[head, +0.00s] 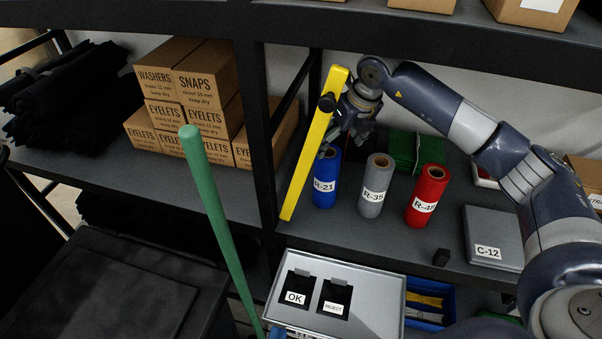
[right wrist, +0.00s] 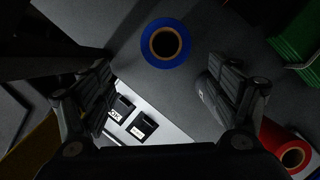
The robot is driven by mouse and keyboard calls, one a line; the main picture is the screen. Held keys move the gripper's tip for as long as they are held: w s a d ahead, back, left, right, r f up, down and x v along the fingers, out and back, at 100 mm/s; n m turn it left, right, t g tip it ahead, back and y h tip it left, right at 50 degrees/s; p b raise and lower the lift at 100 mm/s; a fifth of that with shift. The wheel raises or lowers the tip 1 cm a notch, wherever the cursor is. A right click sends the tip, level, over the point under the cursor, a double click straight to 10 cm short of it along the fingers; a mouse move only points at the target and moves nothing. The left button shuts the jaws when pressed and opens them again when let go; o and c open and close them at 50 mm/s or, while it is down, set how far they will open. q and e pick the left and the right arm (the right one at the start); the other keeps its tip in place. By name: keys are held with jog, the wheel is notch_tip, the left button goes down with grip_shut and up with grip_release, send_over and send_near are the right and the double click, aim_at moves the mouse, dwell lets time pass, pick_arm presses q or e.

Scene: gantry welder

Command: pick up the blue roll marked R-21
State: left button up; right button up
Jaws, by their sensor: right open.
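The blue roll marked R-21 (head: 325,184) stands upright on the grey shelf, left of a grey roll marked R-35 (head: 374,191). My right gripper (head: 344,140) is open and empty, above and just behind the top of the blue roll. It hides part of the roll's upper end. In the right wrist view the blue roll (right wrist: 181,54) shows its open brown core, ahead of the gap between the spread fingers (right wrist: 160,95). My left gripper is in neither view.
A yellow bar (head: 316,140) slants close left of the blue roll, beside a dark rack post (head: 262,150). A red roll (head: 428,194) and a grey case marked C-12 (head: 493,230) stand to the right. A green pole (head: 212,215) rises in front.

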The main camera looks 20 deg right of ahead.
aim_at(329, 152)
jog(key=shift+w+t+h, duration=0.3)
jog(key=shift+w, duration=0.55)
jog(key=p+x, duration=0.1)
jog(key=x, duration=0.2)
jog(key=shift+s+d+f, duration=0.1)
jog(key=shift+f, duration=0.1)
jog(key=p+x, duration=0.2)
jog(key=x, duration=0.2)
jog(key=shift+f, duration=0.45)
jog(key=shift+w+f, duration=0.25)
jog(key=shift+f, duration=0.2)
jog(key=shift+s, duration=0.1)
jog(key=c, duration=1.9)
jog(key=shift+r, duration=0.1)
grip_shut()
jog(key=shift+r, duration=0.15)
